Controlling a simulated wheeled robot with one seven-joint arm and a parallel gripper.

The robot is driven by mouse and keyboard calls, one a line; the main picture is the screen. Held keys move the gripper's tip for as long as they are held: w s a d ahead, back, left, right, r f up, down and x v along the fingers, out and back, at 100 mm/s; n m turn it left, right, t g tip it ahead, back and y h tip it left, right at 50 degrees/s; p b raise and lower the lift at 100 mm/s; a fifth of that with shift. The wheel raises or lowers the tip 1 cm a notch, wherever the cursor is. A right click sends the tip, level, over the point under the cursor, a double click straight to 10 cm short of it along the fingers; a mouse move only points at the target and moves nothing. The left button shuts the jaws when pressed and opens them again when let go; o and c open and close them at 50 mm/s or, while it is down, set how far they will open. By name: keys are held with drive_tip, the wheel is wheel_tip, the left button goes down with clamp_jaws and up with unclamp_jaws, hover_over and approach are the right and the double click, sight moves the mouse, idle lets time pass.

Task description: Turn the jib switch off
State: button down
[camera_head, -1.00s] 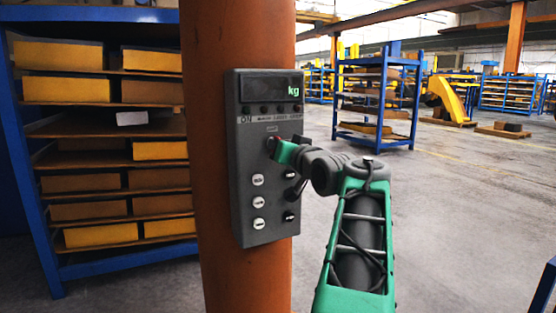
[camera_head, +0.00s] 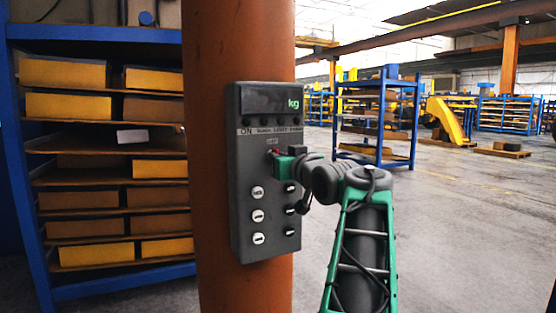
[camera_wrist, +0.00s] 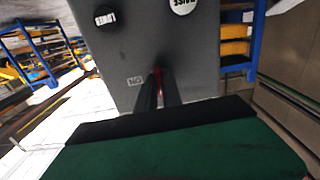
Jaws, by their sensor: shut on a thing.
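A grey control box (camera_head: 262,205) is fixed to an orange column. Near its middle is a small red switch (camera_head: 274,151), under a small label too blurred to read. The red also shows in the wrist view (camera_wrist: 157,71), between my fingertips. My gripper (camera_head: 271,155) is at the box face, its fingers shut on the red switch and hiding most of it. Which way the switch points cannot be told. In the wrist view, an "ON" label (camera_wrist: 134,81) appears beside the fingers. The box's display (camera_head: 293,103) shows a green "kg".
White round buttons (camera_head: 258,216) and dark knobs (camera_head: 291,232) sit below the switch, close to my gripper. The orange column (camera_head: 222,285) stands behind the box. A blue shelf rack (camera_head: 95,292) is on the left. Open floor (camera_head: 455,230) lies to the right.

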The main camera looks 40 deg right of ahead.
drive_tip(key=c, duration=1.5)
unclamp_jaws()
drive_tip(key=v, duration=0.7)
drive_tip(key=shift+s, duration=0.4)
drive_tip(key=shift+w+a, duration=0.1)
drive_tip(key=shift+a, duration=0.1)
